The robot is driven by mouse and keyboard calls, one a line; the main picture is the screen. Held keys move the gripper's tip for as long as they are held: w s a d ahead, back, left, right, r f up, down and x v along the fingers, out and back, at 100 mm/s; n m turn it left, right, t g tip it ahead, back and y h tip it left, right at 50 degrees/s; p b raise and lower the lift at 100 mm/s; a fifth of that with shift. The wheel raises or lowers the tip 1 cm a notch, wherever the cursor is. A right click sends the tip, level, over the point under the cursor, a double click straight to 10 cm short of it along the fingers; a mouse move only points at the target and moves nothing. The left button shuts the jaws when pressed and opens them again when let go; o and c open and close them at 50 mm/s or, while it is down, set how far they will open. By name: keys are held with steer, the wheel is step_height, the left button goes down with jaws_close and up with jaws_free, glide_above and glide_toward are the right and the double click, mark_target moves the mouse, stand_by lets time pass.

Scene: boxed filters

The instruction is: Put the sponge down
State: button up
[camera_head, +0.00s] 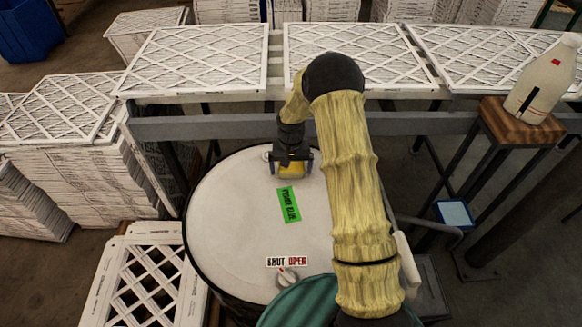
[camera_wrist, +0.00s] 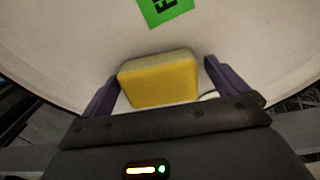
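The yellow sponge (camera_head: 289,172) is at the far part of the white drum lid (camera_head: 235,215) and appears to rest on it. In the wrist view the sponge (camera_wrist: 158,82) lies between the two purple fingers, turned slightly relative to them. My gripper (camera_head: 290,165) is low over the lid, around the sponge. In the wrist view my gripper (camera_wrist: 162,72) has its fingers spread, with a narrow gap showing at the sponge's right side; contact at the left side is hard to tell. The sponge's underside is hidden.
A green label (camera_head: 288,205) and a shut/open dial (camera_head: 287,276) are on the lid. Filter panels (camera_head: 200,60) lie on a rack behind. A white bottle (camera_head: 543,78) stands on a wooden stool (camera_head: 520,125) at right. Filter stacks (camera_head: 85,180) fill the left. The lid's left half is clear.

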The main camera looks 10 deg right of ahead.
mark_target(291, 167)
step_height(291, 167, up, 12)
steer(key=b, duration=0.2)
steer(key=shift+r, duration=0.15)
stand_by(0.4)
steer(key=shift+w, duration=0.1)
steer(key=s+r+n+t, duration=0.1)
steer(key=s+r, duration=0.1)
steer(key=s, duration=1)
steer(key=s+r+n+t, duration=0.1)
steer(key=s+r, duration=0.1)
steer(key=s, duration=1.1)
steer(key=shift+r+t, duration=0.25)
steer(key=shift+t, duration=0.05)
